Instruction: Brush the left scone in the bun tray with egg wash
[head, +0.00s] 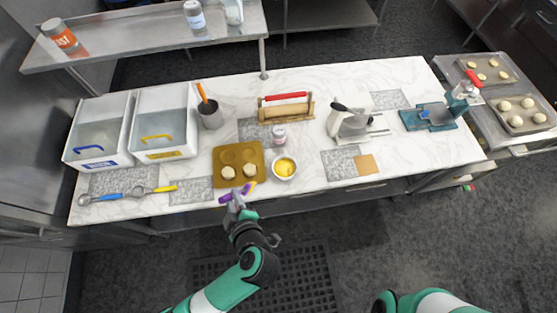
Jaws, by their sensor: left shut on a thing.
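The brown bun tray (225,153) lies near the front edge of the counter. The left scone (228,173) and the right scone (249,170) sit in its front cups. A white bowl of yellow egg wash (285,167) stands just right of the tray. My left gripper (236,197) is in front of the tray, shut on a purple brush (228,196). The brush lies slantwise across the jaws, its pale yellowish end toward the tray's front right corner. Whether it touches the tray is too small to tell. My right gripper is out of view.
A small jar (279,135) stands behind the bowl. A grey utensil cup (211,115), white bins (163,122) and a rolling-pin rack (286,108) stand behind. Yellow and blue tools (125,194) lie left. A white-grey appliance (352,125) stands right. Marble between is mostly clear.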

